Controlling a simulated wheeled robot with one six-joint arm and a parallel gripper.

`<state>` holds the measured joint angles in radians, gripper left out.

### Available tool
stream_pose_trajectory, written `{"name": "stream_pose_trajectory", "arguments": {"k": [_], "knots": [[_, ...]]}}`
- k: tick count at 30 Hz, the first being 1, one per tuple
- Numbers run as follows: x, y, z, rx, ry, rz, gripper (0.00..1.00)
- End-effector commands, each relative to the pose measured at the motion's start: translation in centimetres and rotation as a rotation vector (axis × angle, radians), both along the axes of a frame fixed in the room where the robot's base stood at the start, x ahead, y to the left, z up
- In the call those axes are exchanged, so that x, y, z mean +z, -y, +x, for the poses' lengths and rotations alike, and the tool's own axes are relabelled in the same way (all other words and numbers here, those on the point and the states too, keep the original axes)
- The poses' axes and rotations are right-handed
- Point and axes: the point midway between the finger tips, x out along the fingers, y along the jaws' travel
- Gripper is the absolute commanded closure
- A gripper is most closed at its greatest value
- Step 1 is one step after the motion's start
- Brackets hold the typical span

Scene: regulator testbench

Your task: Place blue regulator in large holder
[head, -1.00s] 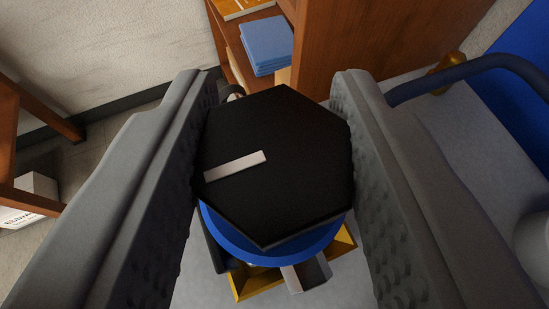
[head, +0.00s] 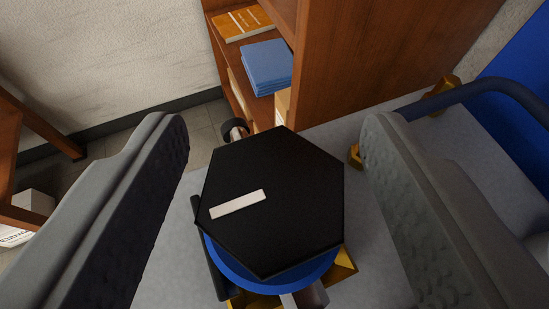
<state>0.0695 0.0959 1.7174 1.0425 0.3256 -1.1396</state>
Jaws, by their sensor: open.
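The blue regulator (head: 265,281) shows from above, with a black hexagonal top (head: 285,205) that carries a white bar mark. Most of its blue body is hidden under the hexagon. A yellow holder (head: 345,265) shows in part beneath it; I cannot tell how deep the regulator sits in it, or whether this is the large holder. My gripper (head: 275,135) is open, one finger on each side of the regulator. Clear gaps show between both fingers and the black top.
A wooden shelf (head: 390,60) with blue books (head: 267,66) stands behind. A dark blue hose (head: 475,80) curves at the right near a brass fitting (head: 443,92) and a blue panel (head: 520,90).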

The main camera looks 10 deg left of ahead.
Motion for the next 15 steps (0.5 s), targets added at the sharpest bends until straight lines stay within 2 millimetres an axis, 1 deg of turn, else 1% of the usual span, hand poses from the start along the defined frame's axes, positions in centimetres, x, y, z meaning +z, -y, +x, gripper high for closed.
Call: {"name": "stream_pose_trajectory", "arguments": {"k": [5,15], "knots": [[1.1,0.6,-2.3,-0.002,0.003,0.001,0.43],[3.3,1.8,-7.5,-0.001,0.003,0.001,0.43]]}}
